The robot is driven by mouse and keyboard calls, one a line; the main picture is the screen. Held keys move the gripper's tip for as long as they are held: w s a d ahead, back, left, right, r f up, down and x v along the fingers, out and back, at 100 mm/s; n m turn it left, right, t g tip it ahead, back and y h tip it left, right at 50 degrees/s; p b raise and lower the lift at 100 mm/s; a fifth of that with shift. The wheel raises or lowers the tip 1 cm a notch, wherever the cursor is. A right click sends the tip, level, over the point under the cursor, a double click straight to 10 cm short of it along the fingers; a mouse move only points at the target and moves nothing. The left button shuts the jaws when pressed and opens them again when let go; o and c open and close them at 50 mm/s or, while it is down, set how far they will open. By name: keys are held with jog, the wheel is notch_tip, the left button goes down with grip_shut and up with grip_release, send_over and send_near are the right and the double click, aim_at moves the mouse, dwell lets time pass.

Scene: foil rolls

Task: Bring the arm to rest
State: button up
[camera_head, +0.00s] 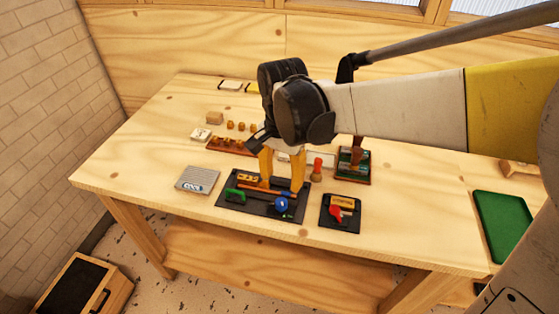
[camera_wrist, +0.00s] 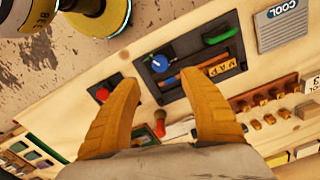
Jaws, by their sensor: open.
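My gripper (camera_head: 283,172) has two orange fingers and hangs over the rear part of a dark tool tray (camera_head: 232,203) on the wooden table. In the wrist view my gripper (camera_wrist: 160,112) shows its fingers spread apart, with nothing held between them. The tray holds a green-handled piece (camera_head: 235,193), a blue round piece (camera_head: 281,204) and an orange bar. The arm reaches in from the right. I cannot tell the exact height of the fingertips above the tray.
A small dark tray (camera_head: 326,217) with a red piece stands right of the tool tray. A grey "COOL" block (camera_head: 197,180) lies left. Wooden pegs (camera_head: 231,144) stand behind. A green tray (camera_head: 502,226) lies far right. Bare table (camera_head: 420,215) lies between.

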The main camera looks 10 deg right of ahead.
notch_tip(320, 180, up, 2)
jog(key=shift+r, duration=0.1)
dwell(0.4)
jog(key=s+d+r+n+t, duration=0.2)
jog(key=s+d+n+t, duration=0.5)
jog(key=s+d, duration=0.3)
jog(key=shift+s+d+r, duration=0.4)
jog(key=shift+d, duration=1.35)
